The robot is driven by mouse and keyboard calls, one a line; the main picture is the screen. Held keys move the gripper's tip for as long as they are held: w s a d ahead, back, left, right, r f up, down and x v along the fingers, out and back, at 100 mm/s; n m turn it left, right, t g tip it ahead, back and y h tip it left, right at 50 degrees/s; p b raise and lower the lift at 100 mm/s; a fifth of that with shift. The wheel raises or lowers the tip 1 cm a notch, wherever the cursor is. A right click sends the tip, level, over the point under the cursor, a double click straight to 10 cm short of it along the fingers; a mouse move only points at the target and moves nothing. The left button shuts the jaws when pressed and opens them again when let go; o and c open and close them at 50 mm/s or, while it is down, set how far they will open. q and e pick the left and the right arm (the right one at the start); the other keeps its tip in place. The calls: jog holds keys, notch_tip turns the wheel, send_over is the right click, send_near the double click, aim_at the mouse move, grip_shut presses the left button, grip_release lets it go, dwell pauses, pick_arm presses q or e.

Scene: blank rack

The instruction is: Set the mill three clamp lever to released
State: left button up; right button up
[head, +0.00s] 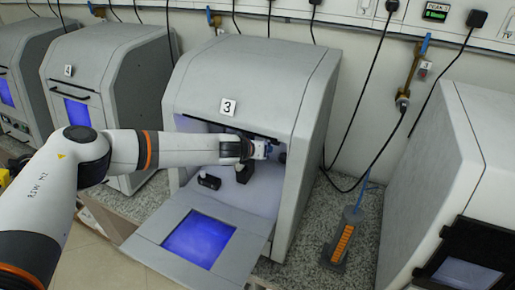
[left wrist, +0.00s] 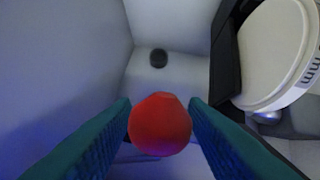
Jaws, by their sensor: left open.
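Mill three (head: 235,80), a grey cabinet with a "3" label, has its front door (head: 245,245) folded down and its chamber open. My left arm reaches into the chamber. My left gripper (head: 272,150) is inside, partly hidden by my own wrist. In the left wrist view, a red ball knob (left wrist: 160,124), apparently the end of the clamp lever, sits between the two open fingers of my left gripper (left wrist: 160,108). I cannot tell whether either finger touches it. The lever's shaft is hidden behind the knob. My right gripper is not in view.
Two dark fittings, one at the left (head: 209,181) and one under my wrist (head: 243,174), stand on the chamber floor. The chamber's side walls are near.

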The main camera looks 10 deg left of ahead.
pick_arm(q)
jog(key=b+v, duration=0.2)
jog(key=v, duration=1)
jog(key=shift+c, duration=0.6)
